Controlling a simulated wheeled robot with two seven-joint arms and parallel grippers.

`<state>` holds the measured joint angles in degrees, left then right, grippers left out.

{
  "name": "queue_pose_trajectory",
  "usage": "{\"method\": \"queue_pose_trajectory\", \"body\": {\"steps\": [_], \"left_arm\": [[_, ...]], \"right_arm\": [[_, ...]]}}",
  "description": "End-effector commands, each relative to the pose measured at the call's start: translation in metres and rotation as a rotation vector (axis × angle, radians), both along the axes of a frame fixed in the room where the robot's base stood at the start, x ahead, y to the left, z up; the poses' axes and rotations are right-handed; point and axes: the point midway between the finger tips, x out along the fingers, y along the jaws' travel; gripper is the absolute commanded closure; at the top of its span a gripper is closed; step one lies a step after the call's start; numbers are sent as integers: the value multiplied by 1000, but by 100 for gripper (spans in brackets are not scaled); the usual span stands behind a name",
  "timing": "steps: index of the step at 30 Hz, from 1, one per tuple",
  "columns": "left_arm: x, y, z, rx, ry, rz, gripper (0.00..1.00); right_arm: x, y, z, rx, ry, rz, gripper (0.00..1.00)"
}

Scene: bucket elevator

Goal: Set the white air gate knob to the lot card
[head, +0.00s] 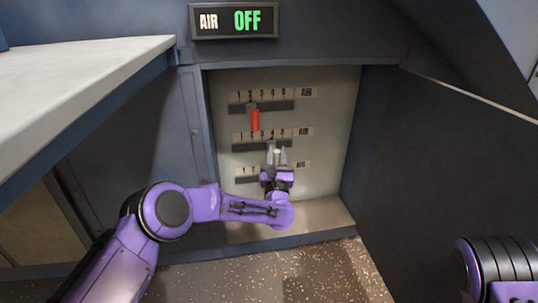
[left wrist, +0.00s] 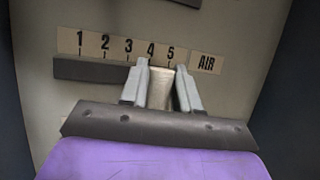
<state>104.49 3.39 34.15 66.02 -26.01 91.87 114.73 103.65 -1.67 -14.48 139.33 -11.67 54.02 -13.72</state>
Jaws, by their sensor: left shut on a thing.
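The white air gate knob (head: 276,153) looks pale and sits at the middle slot, between the fingers of my left gripper (head: 277,158). In the left wrist view the knob (left wrist: 160,88) shows between the two grey fingertips of the gripper (left wrist: 162,80), which are shut on it. It stands below the marks 4 and 5 of the number strip (left wrist: 128,47), left of the AIR label (left wrist: 207,63). The display (head: 234,20) above the panel reads AIR OFF. No lot card shows in either view. My right gripper is out of view.
The panel (head: 330,115) has three numbered slots. A red knob (head: 255,120) stands at the top slot near 2. My left gripper hides part of the bottom scale. A pale worktop (head: 75,75) stands at left, and a dark wall (head: 440,160) at right.

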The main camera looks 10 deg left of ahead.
Motion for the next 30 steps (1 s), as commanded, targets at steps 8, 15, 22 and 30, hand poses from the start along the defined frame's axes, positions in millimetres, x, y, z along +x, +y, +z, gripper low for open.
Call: {"method": "queue_pose_trajectory", "body": {"steps": [8,15,22,30], "left_arm": [[-2,-5,-1,0,1,0,100],[-2,-4,-1,0,1,0,48],[-9,-7,-2,1,1,-1,48],[-66,-20,-26,3,4,-5,48]], "right_arm": [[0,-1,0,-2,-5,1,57],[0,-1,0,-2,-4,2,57],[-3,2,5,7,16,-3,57],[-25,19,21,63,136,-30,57]]}}
